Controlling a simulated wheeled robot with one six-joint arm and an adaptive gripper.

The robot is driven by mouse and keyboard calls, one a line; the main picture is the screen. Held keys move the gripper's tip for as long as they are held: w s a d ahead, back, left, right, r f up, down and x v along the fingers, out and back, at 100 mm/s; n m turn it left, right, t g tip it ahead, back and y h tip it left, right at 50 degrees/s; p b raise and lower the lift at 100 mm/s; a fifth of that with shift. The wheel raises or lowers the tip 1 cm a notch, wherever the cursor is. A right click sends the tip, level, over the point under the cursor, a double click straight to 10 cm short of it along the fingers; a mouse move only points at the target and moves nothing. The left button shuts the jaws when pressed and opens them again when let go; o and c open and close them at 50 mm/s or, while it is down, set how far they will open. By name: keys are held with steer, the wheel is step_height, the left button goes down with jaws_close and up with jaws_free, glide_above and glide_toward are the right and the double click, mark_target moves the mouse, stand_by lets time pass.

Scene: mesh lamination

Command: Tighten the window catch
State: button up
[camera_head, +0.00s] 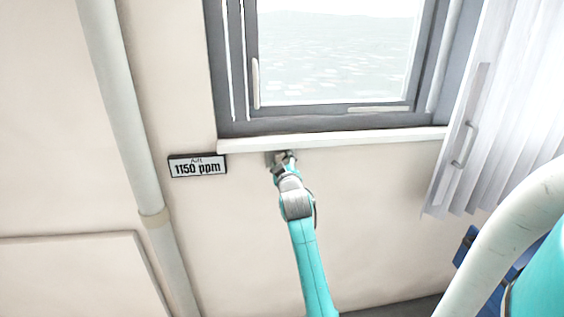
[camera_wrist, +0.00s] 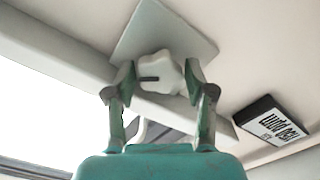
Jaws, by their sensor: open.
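The window catch shows in the wrist view as a pale lobed knob (camera_wrist: 163,72) with a dark slot mark, on a square grey plate (camera_wrist: 143,42). In the head view the plate (camera_head: 270,158) shows just below the window sill, and my gripper mostly hides the knob. My gripper (camera_wrist: 160,84) is open, with one finger to the left and one to the right of the knob. The right finger looks very near the knob; I cannot tell whether it touches. In the head view my gripper (camera_head: 285,158) is at the wall under the sill.
The window (camera_head: 335,52) has a grey frame above a white sill (camera_head: 370,138). An air display (camera_head: 197,166) reading 1150 ppm is left of my gripper. A pipe (camera_head: 128,110) runs down the left wall. A pale curtain (camera_head: 490,110) hangs at right.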

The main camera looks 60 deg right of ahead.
steer(key=shift+w+d, duration=0.15)
steer(key=shift+d, duration=0.05)
steer(key=c, duration=0.9)
steer(key=shift+o, duration=0.2)
steer(key=shift+m, duration=0.3)
steer(key=m, duration=0.3)
steer(key=shift+m, duration=1.8)
